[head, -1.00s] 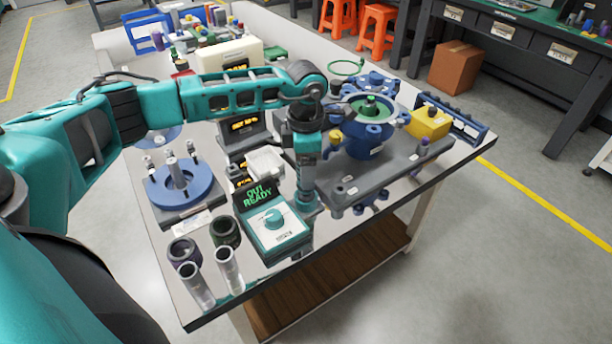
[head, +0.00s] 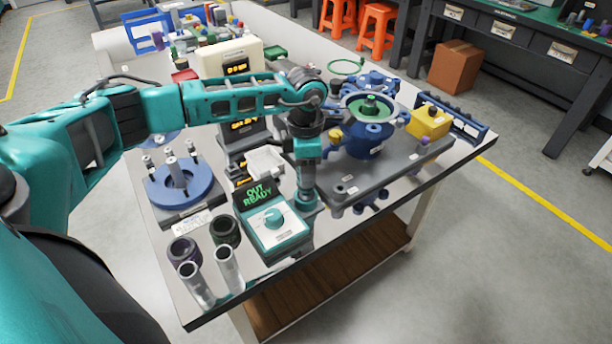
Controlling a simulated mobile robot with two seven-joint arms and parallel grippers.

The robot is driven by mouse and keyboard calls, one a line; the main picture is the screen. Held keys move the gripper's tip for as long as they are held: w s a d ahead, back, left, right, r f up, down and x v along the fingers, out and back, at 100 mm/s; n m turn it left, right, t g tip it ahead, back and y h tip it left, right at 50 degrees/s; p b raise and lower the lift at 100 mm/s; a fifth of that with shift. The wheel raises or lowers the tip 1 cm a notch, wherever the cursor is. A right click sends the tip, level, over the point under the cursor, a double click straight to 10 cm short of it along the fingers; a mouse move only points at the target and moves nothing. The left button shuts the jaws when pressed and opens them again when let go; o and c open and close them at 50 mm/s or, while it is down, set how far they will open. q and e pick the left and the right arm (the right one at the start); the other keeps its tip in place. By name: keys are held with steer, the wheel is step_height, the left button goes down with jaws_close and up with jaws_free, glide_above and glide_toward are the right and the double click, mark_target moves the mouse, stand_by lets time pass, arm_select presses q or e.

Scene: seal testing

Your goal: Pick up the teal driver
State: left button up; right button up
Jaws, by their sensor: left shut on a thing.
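My left arm reaches in from the left over the table, and its left gripper (head: 306,181) points straight down beside the teal control box. It is shut on the teal driver (head: 307,202), whose teal lower part shows just under the fingers, at the front edge of the grey base plate. The fingers hide much of the driver, and I cannot tell whether it is clear of its place. My right gripper is not in view.
The teal control box (head: 273,226) with a dial and a display reading "OUT READY" is close on the left. The blue valve body (head: 368,142) stands on the grey plate (head: 395,168) to the right. Clear tubes (head: 229,268) and dark rings (head: 225,231) are at the front left.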

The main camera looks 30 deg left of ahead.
arm_select(q)
steer(key=shift+r, duration=0.1)
steer(key=shift+c, duration=0.4)
steer(key=shift+w+r, duration=0.1)
steer(key=shift+r, duration=0.5)
step_height(320, 180, up, 19)
steer(key=shift+f, duration=0.1)
stand_by(0.5)
